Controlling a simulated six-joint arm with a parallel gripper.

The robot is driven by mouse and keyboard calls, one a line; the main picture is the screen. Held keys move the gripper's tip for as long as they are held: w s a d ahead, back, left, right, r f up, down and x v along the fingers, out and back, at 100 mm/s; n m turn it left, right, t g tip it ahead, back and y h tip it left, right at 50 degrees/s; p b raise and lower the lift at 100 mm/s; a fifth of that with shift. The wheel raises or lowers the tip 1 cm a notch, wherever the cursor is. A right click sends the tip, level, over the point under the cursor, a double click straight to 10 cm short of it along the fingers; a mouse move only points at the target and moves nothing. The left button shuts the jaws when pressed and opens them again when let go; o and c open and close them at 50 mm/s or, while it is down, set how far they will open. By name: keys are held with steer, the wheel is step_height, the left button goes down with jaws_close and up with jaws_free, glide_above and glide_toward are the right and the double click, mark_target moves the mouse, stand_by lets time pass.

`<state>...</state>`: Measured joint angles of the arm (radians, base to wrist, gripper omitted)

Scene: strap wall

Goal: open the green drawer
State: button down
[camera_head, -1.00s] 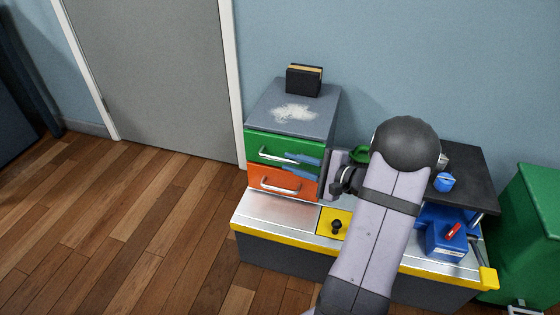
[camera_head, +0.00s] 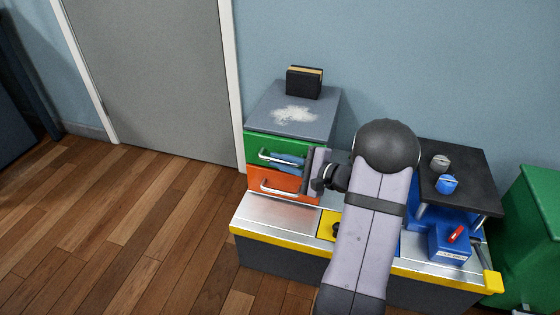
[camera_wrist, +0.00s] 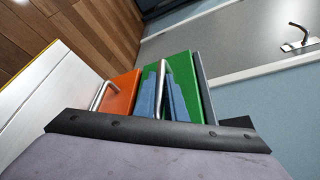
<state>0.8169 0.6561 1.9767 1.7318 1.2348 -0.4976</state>
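The green drawer (camera_head: 257,142) is the upper one in the small cabinet and looks closed. Its silver bar handle (camera_head: 265,155) also shows in the wrist view (camera_wrist: 164,66). My gripper (camera_head: 280,160) has its blue fingers at the right part of this handle. In the wrist view, the two fingers (camera_wrist: 163,92) are apart, with the handle bar seen between them against the green front. I cannot tell whether they touch it. My wrist hides the right side of the drawer fronts.
An orange drawer (camera_head: 258,179) with its own silver handle lies just below. A black and tan block (camera_head: 304,82) stands on the cabinet top (camera_head: 318,126). A dark stand with knobs (camera_head: 470,178) and a blue box (camera_head: 449,243) are at right. The floor at left is clear.

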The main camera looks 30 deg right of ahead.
steer(key=shift+s, duration=0.1)
steer(key=s+a+b, duration=0.1)
steer(key=s+a, duration=0.7)
steer(key=a, duration=0.1)
steer(key=shift+s, duration=0.4)
steer(key=c, duration=2.1)
jaws_free()
steer(key=shift+s+d, duration=0.1)
steer(key=shift+p+v, duration=1.15)
steer(key=shift+v, duration=2.4)
